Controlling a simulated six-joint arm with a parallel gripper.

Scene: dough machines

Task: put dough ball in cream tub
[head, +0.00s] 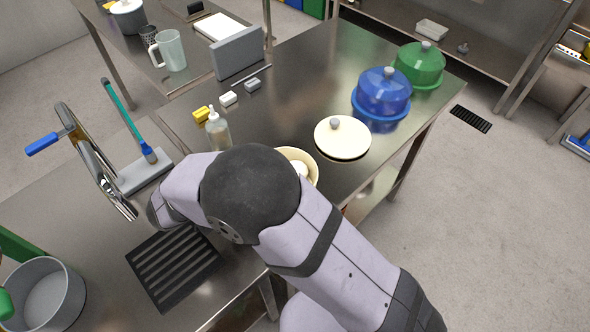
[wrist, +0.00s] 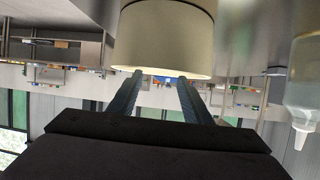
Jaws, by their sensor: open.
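The cream tub (head: 313,163) stands on the steel table, partly hidden by my arm in the head view. A pale rounded thing (head: 300,169) shows inside it, probably the dough ball; most of it is hidden. In the wrist view, which appears upside down, the tub's outer wall (wrist: 165,38) fills the top middle. My gripper (wrist: 160,79) is open, with its two fingers apart and their tips close to the tub's rim. I see nothing between the fingers. I cannot tell whether they touch the tub. My arm hides the gripper in the head view.
A cream lid (head: 342,140) with a grey knob lies right of the tub. Blue (head: 382,93) and green (head: 419,65) covered tubs stand beyond it. The table's middle (head: 300,85) is clear.

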